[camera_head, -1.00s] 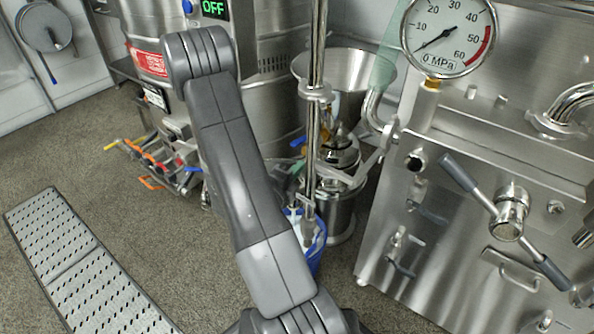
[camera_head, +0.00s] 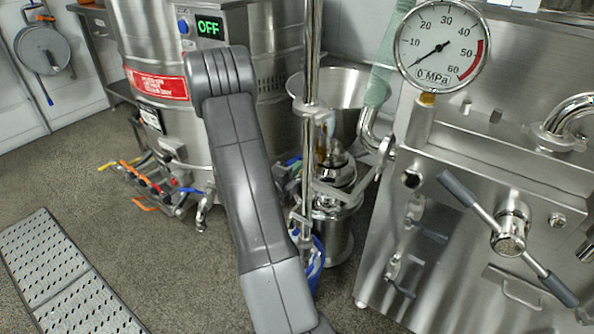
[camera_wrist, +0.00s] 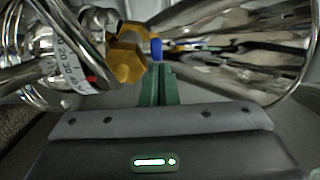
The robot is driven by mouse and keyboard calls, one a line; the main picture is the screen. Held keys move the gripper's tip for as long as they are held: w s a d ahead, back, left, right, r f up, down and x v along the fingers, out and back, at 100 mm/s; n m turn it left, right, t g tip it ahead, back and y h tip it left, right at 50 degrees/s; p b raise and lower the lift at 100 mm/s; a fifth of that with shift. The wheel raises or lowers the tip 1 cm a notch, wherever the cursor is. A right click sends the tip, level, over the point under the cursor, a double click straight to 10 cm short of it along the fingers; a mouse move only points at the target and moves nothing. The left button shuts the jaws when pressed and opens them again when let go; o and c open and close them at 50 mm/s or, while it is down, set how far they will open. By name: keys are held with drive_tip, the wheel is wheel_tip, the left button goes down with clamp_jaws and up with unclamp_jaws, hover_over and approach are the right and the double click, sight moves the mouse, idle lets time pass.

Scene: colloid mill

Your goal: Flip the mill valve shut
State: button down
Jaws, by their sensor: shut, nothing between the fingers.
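The colloid mill (camera_head: 335,185) stands behind my arm in the head view, a shiny steel body under a wide steel hopper (camera_head: 345,92). In the wrist view, a brass-coloured fitting (camera_wrist: 124,62) with a blue piece (camera_wrist: 156,48) beside it lies just ahead of my fingertips; these look like parts of the mill valve, but the handle's angle is unclear. My gripper (camera_wrist: 158,70) has green fingers pressed together and empty, close below the blue piece. I cannot tell whether they touch. In the head view my gripper is hidden.
A steel tank (camera_head: 235,70) with an "OFF" display stands behind my arm. A steel machine with a pressure gauge (camera_head: 443,44) and a crossed handle (camera_head: 510,230) stands at right. A blue container (camera_head: 316,268) is below the mill. A perforated step (camera_head: 70,285) lies on open floor at left.

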drive_tip(key=shift+w+a+m+g+h+b, duration=0.7)
drive_tip(key=shift+w+a+m+h+b, duration=0.15)
drive_tip(key=shift+a+h+b, duration=0.2)
